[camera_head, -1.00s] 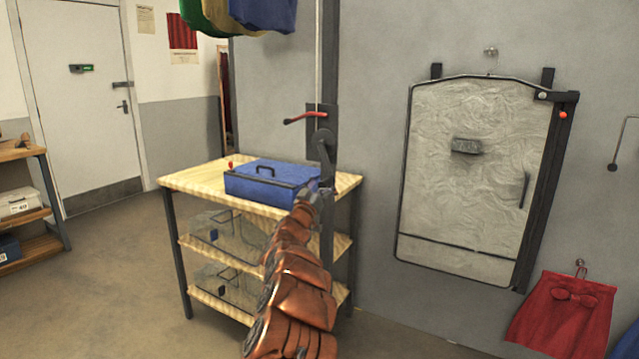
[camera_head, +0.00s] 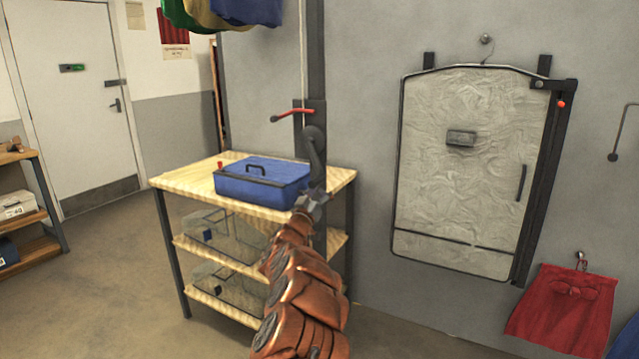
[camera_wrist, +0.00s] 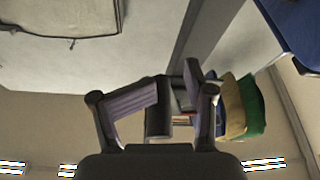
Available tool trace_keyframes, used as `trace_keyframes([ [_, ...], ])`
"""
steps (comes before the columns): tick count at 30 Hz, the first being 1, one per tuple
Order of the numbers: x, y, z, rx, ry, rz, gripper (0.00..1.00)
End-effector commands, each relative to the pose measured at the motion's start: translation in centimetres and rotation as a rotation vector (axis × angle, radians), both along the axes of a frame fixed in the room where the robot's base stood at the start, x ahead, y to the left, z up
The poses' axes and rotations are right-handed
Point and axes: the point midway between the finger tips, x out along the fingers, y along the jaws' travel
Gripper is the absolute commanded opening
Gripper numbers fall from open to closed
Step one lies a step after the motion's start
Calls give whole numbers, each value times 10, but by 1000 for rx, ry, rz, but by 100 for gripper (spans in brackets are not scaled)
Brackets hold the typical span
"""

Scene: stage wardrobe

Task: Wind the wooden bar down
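A dark crank (camera_head: 314,150) is mounted on a dark upright against the grey wall, its arm hanging down behind the blue case. A red-tipped lever (camera_head: 293,115) sticks out beside it, and a pale cord runs upward. My gripper (camera_head: 312,203) is at the crank's lower end. In the wrist view, my gripper (camera_wrist: 165,95) has its fingers spread, with a dark grip (camera_wrist: 158,108) between them. A gap shows between this grip and the right finger. Green, yellow and blue garments (camera_head: 222,12) hang at the top edge. The wooden bar is not in view.
A blue case (camera_head: 262,184) stands on a wooden-topped shelf unit (camera_head: 190,180) close to the crank, with clear bins below. A framed pale panel (camera_head: 465,170) and a red garment (camera_head: 562,305) hang on the wall to the right. The floor at left is open.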

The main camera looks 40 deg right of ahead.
Motion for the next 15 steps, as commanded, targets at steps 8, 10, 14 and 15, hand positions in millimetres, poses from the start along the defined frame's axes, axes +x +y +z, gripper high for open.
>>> trace_keyframes([
  [8, -3, 21, -3, 1, 1, 9, 53],
  [10, -4, 22, -5, 1, 2, 9, 53],
  [14, -8, 26, -8, 4, 2, 7, 53],
  [15, -10, 28, -9, 4, 1, 6, 53],
])
